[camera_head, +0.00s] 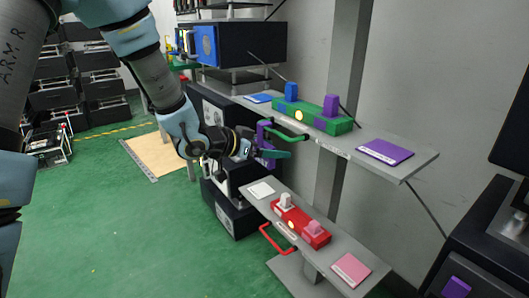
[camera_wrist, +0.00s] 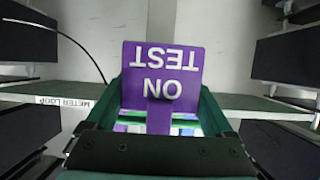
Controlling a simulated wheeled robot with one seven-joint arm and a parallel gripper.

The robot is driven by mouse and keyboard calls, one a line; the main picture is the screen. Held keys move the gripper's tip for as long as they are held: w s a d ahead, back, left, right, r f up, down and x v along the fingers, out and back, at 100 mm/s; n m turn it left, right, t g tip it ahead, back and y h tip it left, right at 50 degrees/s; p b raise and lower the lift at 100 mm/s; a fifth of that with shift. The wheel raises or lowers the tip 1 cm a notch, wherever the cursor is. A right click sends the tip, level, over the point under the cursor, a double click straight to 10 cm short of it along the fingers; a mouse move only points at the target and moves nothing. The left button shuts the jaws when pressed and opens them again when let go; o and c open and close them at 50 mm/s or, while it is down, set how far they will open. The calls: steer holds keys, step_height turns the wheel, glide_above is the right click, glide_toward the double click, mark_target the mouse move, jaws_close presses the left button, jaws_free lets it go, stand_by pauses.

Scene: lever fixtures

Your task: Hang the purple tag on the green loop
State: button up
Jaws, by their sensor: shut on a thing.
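The purple tag (camera_head: 264,136) is held in my gripper (camera_head: 272,153) in front of the upper shelf. The green loop (camera_head: 292,138) sticks out from the upper shelf's front edge. The tag's upper part overlaps the loop's left end in the head view; I cannot tell whether they touch or whether the loop passes through the tag. The loop is not clearly visible in the wrist view.
The upper shelf (camera_head: 408,163) carries a green block (camera_head: 312,118) with blue and purple levers, and a purple plate (camera_head: 385,151). The lower shelf (camera_head: 330,268) has a red block (camera_head: 301,221) and red loop (camera_head: 273,241). A blue-fronted box (camera_head: 240,45) stands behind. Green floor is open at left.

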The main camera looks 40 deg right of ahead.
steer(key=shift+b+x, duration=0.65)
steer(key=shift+x, duration=1)
steer(key=o, duration=1.1)
steer(key=p+v, duration=0.1)
steer(key=v, duration=0.9)
steer(key=shift+a, duration=0.4)
